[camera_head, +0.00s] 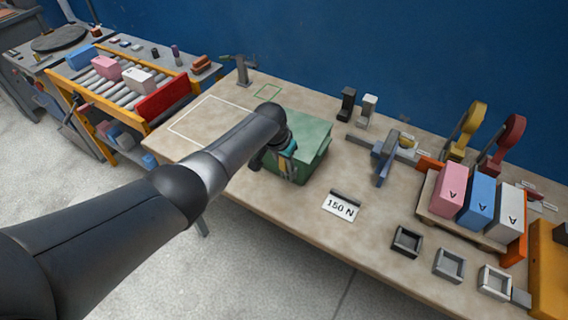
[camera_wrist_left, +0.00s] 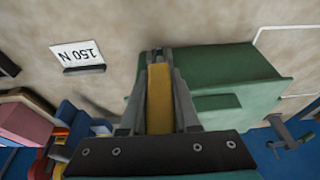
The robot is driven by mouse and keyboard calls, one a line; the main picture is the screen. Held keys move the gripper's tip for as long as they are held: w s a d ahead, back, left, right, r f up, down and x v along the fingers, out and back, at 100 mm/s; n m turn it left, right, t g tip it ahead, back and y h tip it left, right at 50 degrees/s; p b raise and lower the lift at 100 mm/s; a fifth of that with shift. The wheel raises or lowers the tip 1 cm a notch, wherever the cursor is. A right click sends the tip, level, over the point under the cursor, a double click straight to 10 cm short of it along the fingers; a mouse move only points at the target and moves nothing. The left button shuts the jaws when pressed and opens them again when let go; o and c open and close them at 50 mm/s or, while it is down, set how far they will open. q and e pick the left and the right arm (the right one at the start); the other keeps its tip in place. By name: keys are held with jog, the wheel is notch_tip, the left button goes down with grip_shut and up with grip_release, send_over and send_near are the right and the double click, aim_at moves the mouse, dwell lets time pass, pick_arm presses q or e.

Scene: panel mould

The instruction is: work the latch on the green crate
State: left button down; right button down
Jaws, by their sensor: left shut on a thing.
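The green crate (camera_head: 308,140) stands on the workbench, partly covered by my left arm. In the left wrist view the crate (camera_wrist_left: 225,68) lies to the right of my fingers. My left gripper (camera_head: 286,168) is at the crate's front side. In the wrist view the left gripper (camera_wrist_left: 158,54) is shut on a yellow bar (camera_wrist_left: 160,98), which looks like the crate's latch. Its far end and its joint to the crate are hidden between the fingers. My right gripper is in neither view.
A "150 N" sign (camera_head: 341,206) stands right of the crate. Farther right are a blue clamp-like tool (camera_head: 384,155), pink, blue and white blocks on a tray, and small square frames (camera_head: 407,241). A white outline (camera_head: 205,122) on the bench left of the crate is clear.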

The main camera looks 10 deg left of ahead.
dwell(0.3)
pick_arm(q)
jog(key=c, duration=0.6)
grip_release()
jog(key=shift+f, duration=0.1)
jog(key=shift+c, duration=0.2)
jog(key=shift+s+r+p, duration=0.1)
jog(key=shift+r+p, duration=0.35)
jog(key=shift+r, duration=0.15)
jog(key=p+v, duration=0.3)
jog(key=v, duration=1.1)
jog(key=shift+p, duration=0.4)
